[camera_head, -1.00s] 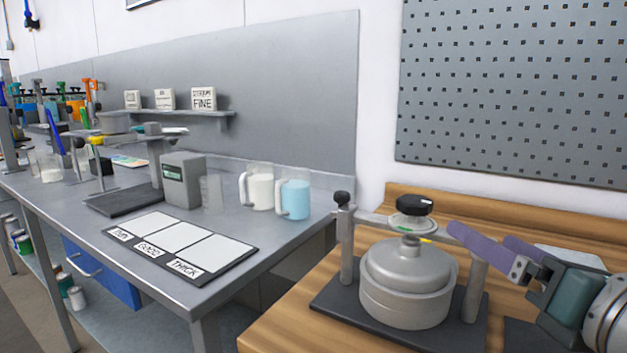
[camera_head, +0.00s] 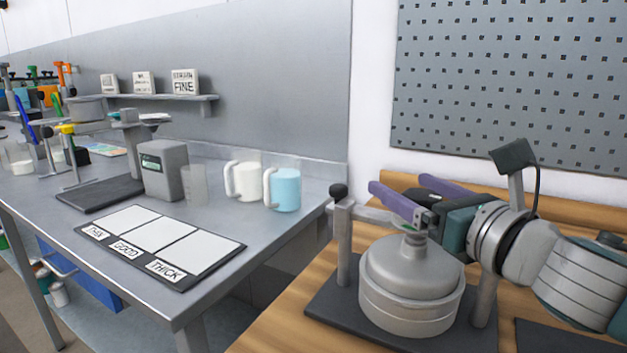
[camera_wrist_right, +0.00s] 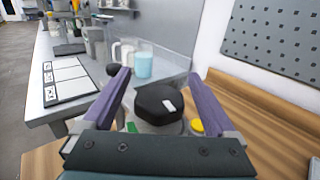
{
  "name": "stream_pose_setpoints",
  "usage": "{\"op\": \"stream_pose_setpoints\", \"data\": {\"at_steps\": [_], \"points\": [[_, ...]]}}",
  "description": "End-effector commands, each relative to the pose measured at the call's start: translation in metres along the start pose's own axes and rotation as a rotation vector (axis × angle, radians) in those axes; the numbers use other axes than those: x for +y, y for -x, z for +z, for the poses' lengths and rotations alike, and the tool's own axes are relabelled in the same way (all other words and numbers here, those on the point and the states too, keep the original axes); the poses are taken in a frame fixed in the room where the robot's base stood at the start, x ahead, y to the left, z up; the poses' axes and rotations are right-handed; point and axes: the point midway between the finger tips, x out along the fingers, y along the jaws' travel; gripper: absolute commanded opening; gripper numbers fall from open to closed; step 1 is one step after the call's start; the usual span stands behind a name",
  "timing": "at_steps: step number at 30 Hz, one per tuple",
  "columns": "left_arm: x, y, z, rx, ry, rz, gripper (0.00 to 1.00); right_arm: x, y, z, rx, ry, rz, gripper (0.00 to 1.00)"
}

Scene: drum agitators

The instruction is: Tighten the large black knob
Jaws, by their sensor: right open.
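The large black knob (camera_wrist_right: 159,103), with a white mark on top, shows in the right wrist view between the two purple fingers of my right gripper (camera_wrist_right: 159,76). Gaps show on both sides, so the fingers are not closed on it. In the head view my right gripper (camera_head: 402,186) is open above the grey lidded drum (camera_head: 410,285), and its hand hides the knob. The drum sits on a dark base plate (camera_head: 330,316), under a crossbar (camera_head: 372,214) between two posts. A smaller black ball knob (camera_head: 338,191) tops the left post. My left gripper is out of view.
The drum stand is on a wooden bench (camera_head: 275,330). A metal table (camera_head: 205,290) at left holds a white jug (camera_head: 245,183), a blue jug (camera_head: 285,190) and a labelled board (camera_head: 215,262). A pegboard (camera_head: 500,80) hangs behind.

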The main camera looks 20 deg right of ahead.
Motion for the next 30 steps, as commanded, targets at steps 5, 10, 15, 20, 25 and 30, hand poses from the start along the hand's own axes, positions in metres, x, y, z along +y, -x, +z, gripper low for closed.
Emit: {"op": "stream_pose_setpoints", "data": {"at_steps": [5,10,15,20,25,30], "points": [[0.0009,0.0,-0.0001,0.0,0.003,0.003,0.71,0.0001,-0.0079,0.0002,0.0,0.0,0.0,0.92],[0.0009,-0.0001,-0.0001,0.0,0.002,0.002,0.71,0.0001,-0.0081,0.0001,0.0,0.0,0.0,0.92],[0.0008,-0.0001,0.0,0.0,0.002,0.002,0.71,0.0001,-0.0079,0.0001,0.0,0.0,0.0,0.79],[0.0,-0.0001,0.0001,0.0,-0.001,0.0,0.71,0.0,-0.0078,0.0001,0.0,0.0,0.0,0.61],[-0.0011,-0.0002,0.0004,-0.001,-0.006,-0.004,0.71,0.0,-0.0078,0.0001,0.0,0.0,0.0,0.42],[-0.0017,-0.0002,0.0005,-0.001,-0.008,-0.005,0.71,0.0,-0.0078,0.0001,0.0,0.0,0.0,0.23]]}}
